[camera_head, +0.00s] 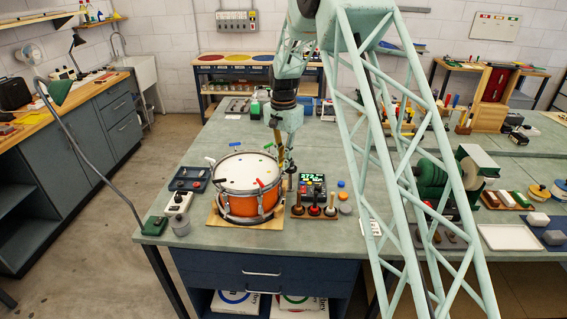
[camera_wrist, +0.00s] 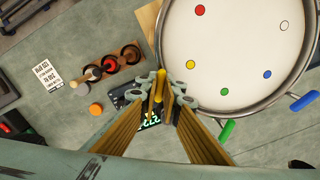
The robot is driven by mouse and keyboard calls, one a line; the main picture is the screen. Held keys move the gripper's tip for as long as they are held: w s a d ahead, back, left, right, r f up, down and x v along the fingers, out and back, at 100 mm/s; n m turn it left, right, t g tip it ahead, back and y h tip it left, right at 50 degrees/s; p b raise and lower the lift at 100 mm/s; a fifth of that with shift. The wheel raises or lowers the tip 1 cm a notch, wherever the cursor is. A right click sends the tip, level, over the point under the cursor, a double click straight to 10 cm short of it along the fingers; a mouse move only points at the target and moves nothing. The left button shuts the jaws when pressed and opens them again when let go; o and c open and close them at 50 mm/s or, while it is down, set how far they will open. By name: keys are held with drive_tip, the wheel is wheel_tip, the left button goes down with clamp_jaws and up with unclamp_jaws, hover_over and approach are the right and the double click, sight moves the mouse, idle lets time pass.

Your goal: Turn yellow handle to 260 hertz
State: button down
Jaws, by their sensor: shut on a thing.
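The drum (camera_head: 238,174) has a white head, an orange shell and metal rim hardware; it also shows in the wrist view (camera_wrist: 235,45). Coloured dots lie on its head, including a yellow dot (camera_wrist: 190,64). My gripper (camera_wrist: 161,95) is at the drum's rim beside the yellow dot, shut on the yellow handle (camera_wrist: 158,88), which shows between the fingers. In the head view my gripper (camera_head: 284,163) hangs at the drum's right side. A display (camera_wrist: 150,122) with green digits is partly hidden behind the fingers; I cannot read its number with certainty.
A green handle (camera_wrist: 227,131) and a blue handle (camera_wrist: 304,102) stick out from the rim. Mallets (camera_head: 313,210) stand in a holder to the drum's right, beside round coloured pucks (camera_head: 343,196).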

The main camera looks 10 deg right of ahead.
drive_tip(key=shift+n, duration=0.9)
drive_tip(key=c, duration=2.8)
unclamp_jaws()
drive_tip(key=shift+r, duration=0.1)
wheel_tip(320, 180, up, 12)
drive_tip(key=shift+f, duration=0.1)
